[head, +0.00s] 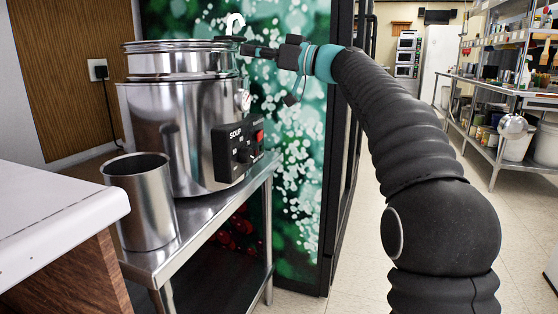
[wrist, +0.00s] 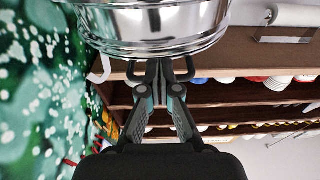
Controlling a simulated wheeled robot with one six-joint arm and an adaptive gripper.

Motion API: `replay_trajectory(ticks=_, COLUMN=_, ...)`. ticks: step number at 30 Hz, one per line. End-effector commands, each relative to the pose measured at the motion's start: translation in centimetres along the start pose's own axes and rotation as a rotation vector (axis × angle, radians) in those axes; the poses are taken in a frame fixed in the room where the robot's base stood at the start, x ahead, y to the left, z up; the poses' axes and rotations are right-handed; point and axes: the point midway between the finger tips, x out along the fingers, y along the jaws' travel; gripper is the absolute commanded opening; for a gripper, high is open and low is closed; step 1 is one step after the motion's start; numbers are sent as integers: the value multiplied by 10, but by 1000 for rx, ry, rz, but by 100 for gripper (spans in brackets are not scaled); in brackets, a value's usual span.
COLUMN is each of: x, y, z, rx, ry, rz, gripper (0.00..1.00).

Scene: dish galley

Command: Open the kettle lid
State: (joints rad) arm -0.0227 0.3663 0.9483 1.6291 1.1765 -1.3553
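The soup kettle (head: 178,125) is a steel pot with a black control panel, on a metal stand at left. Its upper steel part (head: 180,62) has a rim at the top; I see it edge-on and cannot tell its top surface. A dark handle (head: 231,39) sticks out at its right side. My gripper (head: 254,50) reaches in from the right at that handle. In the wrist view, the shiny steel underside (wrist: 155,30) fills the top, and my fingers (wrist: 160,70) come together on the dark handle loop (wrist: 188,72). The fingers hide the loop's middle.
A steel cylinder (head: 144,200) stands before the kettle on the metal stand (head: 205,232). A white counter (head: 55,210) is at near left. A green patterned panel (head: 290,135) stands behind. Shelving (head: 500,120) is at far right, with open floor between.

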Motion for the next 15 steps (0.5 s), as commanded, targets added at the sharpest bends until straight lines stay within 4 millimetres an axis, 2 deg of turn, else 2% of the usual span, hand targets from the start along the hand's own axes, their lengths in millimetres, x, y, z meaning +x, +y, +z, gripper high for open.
replay_trajectory(ticks=6, x=10, y=0, z=0, rx=1, ry=0, rz=0, gripper=0)
replay_trajectory(ticks=15, x=11, y=0, z=0, rx=1, ry=0, rz=1, gripper=0)
